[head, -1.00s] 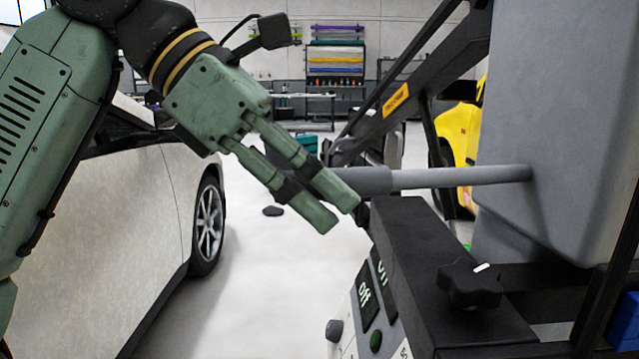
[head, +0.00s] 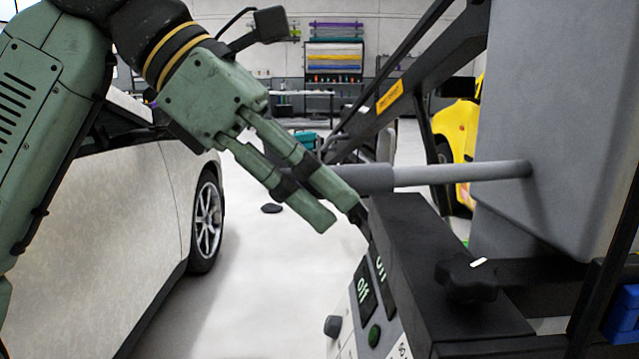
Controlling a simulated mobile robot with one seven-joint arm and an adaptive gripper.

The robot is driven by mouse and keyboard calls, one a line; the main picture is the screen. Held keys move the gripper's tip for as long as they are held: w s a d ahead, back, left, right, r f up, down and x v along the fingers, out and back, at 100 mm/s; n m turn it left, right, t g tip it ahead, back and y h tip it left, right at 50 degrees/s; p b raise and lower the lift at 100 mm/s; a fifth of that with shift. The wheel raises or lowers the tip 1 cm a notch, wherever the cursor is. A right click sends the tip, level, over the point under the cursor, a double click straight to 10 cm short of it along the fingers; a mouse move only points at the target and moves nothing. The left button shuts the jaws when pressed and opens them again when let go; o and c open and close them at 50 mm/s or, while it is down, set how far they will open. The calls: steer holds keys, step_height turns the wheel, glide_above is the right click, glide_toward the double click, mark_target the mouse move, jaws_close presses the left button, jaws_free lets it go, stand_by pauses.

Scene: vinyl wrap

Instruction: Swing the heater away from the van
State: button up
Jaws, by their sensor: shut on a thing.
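The heater stands close on the right. Its big grey housing (head: 545,120), black frame bar (head: 440,270) and control panel with "Off" displays (head: 363,291) show. A grey handle bar (head: 460,173) sticks out of the housing to the left, with a thicker grip (head: 368,179) at its end. My gripper (head: 338,207) is shut on this grip; the fingers hide its left end. A light grey-white vehicle (head: 110,235), perhaps the van, stands at the left, partly behind my arm. A strip of floor lies between it and the heater.
A yellow car (head: 457,135) stands behind the heater's frame. A black knob (head: 468,278) sits on the frame bar. A rack of coloured rolls (head: 334,58) and a workbench (head: 305,97) are at the back. The pale floor (head: 255,270) in the middle is mostly clear.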

steer(key=shift+s, duration=0.4)
steer(key=shift+o, duration=0.3)
steer(key=shift+s+r, duration=0.1)
steer(key=shift+s, duration=0.1)
steer(key=shift+w+r, duration=0.1)
steer(key=o, duration=0.7)
steer(key=shift+c, duration=0.2)
steer(key=o, duration=0.5)
steer(key=shift+w, duration=0.1)
